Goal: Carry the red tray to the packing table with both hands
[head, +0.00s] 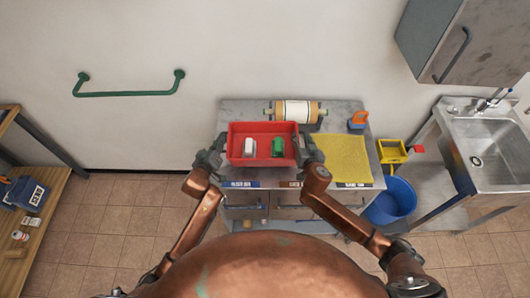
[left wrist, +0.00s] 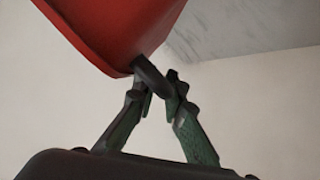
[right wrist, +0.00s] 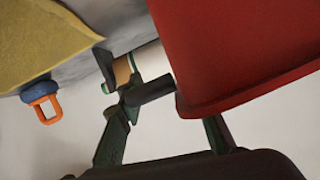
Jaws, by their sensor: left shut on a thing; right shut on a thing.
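The red tray (head: 236,150) is over the left part of the grey-topped table (head: 236,108), which appears to be the packing table. It looks level, and I cannot tell whether its base touches the top. A white item (head: 249,147) and a green item (head: 278,148) are inside it. My left gripper (head: 216,152) is shut on the dark handle at the tray's left end; the handle shows between the fingers in the left wrist view (left wrist: 152,76). My right gripper (head: 308,152) is shut on the right-end handle, which also shows in the right wrist view (right wrist: 150,91).
A paper roll (head: 296,111) lies behind the tray. An orange and blue object (head: 358,120) stands at the back right. A yellow mat (head: 342,158) covers the table's right part. A blue bin (head: 394,202), a yellow container (head: 391,151) and a sink (head: 487,150) are further right.

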